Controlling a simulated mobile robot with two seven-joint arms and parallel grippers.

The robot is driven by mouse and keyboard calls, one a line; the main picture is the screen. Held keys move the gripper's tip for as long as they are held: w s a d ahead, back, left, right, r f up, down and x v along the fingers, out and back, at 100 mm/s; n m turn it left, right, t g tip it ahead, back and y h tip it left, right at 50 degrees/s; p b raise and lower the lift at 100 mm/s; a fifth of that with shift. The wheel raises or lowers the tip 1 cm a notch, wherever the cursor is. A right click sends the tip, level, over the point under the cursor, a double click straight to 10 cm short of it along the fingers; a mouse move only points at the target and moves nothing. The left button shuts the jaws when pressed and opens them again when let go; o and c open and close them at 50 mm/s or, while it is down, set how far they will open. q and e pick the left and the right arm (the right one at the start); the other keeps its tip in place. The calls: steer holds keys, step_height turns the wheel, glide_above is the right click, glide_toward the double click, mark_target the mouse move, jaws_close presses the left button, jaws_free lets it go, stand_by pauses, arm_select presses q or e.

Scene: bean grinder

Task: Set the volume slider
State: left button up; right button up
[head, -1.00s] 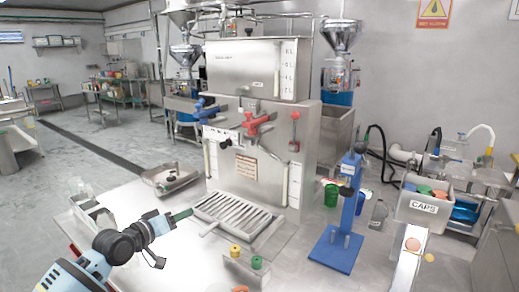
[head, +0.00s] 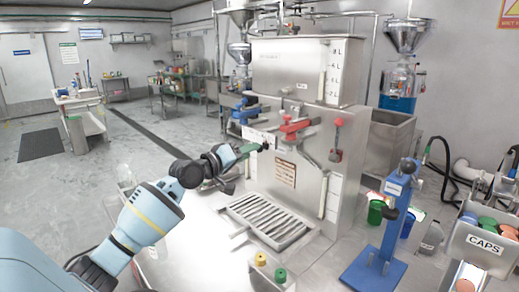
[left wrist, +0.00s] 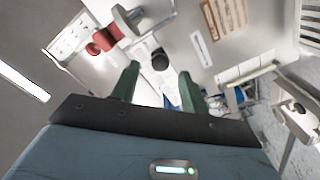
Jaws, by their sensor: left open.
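The steel machine (head: 290,70) stands in the middle of the head view. A small black knob (head: 265,146) sits on its front at a white marked plate (head: 256,137), and I take it for the volume slider. In the left wrist view the black knob (left wrist: 160,60) shows between and just beyond my green fingertips. My left gripper (head: 250,151) is open and empty, its fingers pointing at the machine's front close to the knob. I cannot tell whether they touch it. The setting is too small to read. My right gripper is not in view.
Red (head: 297,127) and blue (head: 245,110) valve handles and a red-topped lever (head: 337,124) stick out near the knob. A drip grate (head: 268,220) lies below. A blue press stand (head: 393,225) and a caps bin (head: 485,243) stand to the right.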

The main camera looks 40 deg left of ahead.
arm_select(q)
steer(key=shift+w+d, duration=0.15)
steer(key=shift+w, duration=1.1)
steer(key=shift+w+d, duration=0.1)
steer(key=shift+w, duration=1.15)
jaws_close()
